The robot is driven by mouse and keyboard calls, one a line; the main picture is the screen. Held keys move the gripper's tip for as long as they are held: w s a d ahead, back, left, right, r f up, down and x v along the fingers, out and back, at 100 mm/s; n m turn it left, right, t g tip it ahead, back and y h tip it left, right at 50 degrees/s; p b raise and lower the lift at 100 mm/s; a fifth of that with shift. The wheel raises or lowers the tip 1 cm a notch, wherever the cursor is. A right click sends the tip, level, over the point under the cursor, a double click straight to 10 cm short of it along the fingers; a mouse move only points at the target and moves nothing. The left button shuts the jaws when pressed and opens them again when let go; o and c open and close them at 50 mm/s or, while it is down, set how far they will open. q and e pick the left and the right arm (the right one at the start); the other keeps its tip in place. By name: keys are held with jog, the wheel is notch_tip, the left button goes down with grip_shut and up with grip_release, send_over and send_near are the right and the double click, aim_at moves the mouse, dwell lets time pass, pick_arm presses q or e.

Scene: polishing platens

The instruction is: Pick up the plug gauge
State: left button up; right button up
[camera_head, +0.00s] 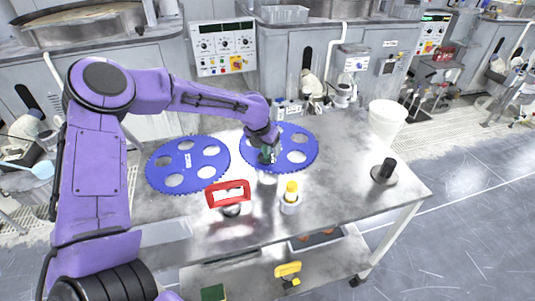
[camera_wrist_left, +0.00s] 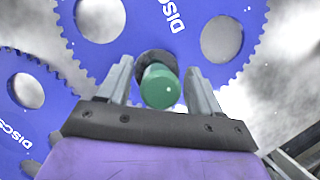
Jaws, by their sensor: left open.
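A small upright piece with a green cylindrical handle (camera_wrist_left: 162,88) and a dark collar, which I take for the plug gauge, shows in the left wrist view. It stands at a blue toothed disc (camera_wrist_left: 150,22); its lower part is hidden. My left gripper (camera_wrist_left: 157,70) is open, with one finger on each side of the green handle; I cannot tell if either touches it. In the head view, my left gripper (camera_head: 267,148) points down over the right blue disc (camera_head: 304,142), and a bit of green (camera_head: 265,157) shows by the fingers. My right gripper is not in view.
A second blue disc (camera_head: 160,172) lies left on the metal table (camera_head: 345,195). A red-handled tool (camera_head: 228,190), a yellow-topped cylinder (camera_head: 291,190), a black-knobbed grey disc (camera_head: 385,172) and a white bucket (camera_head: 387,117) stand around. The table's right part is fairly clear.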

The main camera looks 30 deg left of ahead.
pick_arm(q)
jog(key=shift+w+f, duration=0.1)
jog(key=shift+f, duration=0.1)
jog(key=shift+r, duration=0.1)
grip_shut()
